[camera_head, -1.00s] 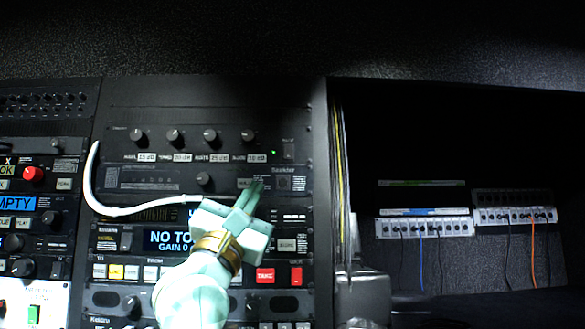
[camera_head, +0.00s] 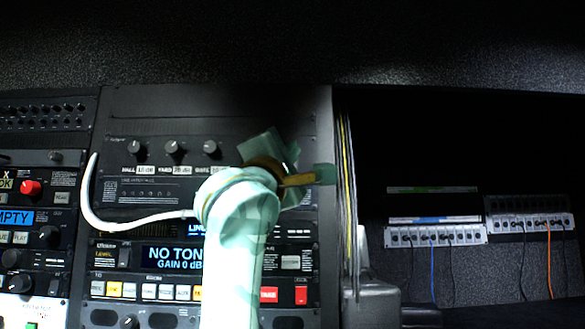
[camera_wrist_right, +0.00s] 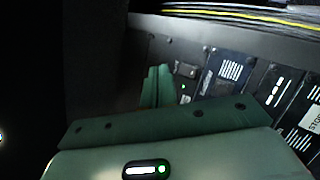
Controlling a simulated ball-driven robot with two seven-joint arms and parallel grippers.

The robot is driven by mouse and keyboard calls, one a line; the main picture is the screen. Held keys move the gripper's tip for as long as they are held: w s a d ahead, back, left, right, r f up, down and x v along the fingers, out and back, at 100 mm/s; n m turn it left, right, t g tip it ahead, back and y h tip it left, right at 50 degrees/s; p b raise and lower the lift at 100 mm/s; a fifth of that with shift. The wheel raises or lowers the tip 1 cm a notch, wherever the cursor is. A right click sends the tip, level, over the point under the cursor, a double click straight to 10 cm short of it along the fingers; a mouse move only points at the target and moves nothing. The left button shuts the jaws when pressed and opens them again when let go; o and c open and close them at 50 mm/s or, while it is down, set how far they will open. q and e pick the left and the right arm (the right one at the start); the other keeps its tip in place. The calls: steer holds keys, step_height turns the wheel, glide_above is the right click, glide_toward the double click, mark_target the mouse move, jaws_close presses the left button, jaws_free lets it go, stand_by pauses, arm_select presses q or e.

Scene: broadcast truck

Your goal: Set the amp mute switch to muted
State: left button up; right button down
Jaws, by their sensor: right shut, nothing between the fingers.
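The amp panel with its row of knobs (camera_head: 173,147) is at the upper middle of the rack in the head view. Its right end, where the mute switch sits, is hidden behind my right gripper (camera_head: 292,153). In the right wrist view a small dark switch plate (camera_wrist_right: 185,70) shows with a lit green lamp (camera_wrist_right: 183,87) beside it. The shut, empty right fingers (camera_wrist_right: 155,85) are just left of them in that view. I cannot tell whether they touch the panel, nor the switch's position. My left gripper is out of view.
A white cable (camera_head: 140,222) loops across the rack's left side. Below are a NO TONE display (camera_head: 173,253) and a red button (camera_head: 301,295). Yellow and white cables (camera_head: 348,200) hang along the rack's right edge. Patch boxes (camera_head: 435,235) stand further right.

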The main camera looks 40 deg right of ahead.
steer(key=w+d+p, duration=0.1)
steer(key=w+d, duration=0.3)
steer(key=w, duration=0.1)
steer(key=shift+d+f, duration=0.2)
steer(key=shift+f, duration=0.2)
steer(key=shift+w+d, duration=0.1)
steer(key=shift+w, duration=0.1)
stand_by(1.7)
steer(key=shift+w+d+p, duration=0.15)
steer(key=shift+w+p, duration=0.05)
steer(key=shift+p, duration=0.1)
steer(key=shift+w+d, duration=0.2)
steer(key=shift+w, duration=0.05)
stand_by(0.8)
steer(key=shift+s, duration=0.1)
steer(key=shift+s+a, duration=0.5)
steer(key=shift+s, duration=0.1)
steer(key=shift+s+a+r+b, duration=0.2)
steer(key=shift+s+a+b, duration=0.2)
steer(key=shift+s+a, duration=0.45)
steer(key=shift+s+a+r+b, duration=0.15)
steer(key=shift+s+a+b, duration=0.25)
steer(key=shift+s+a, duration=0.45)
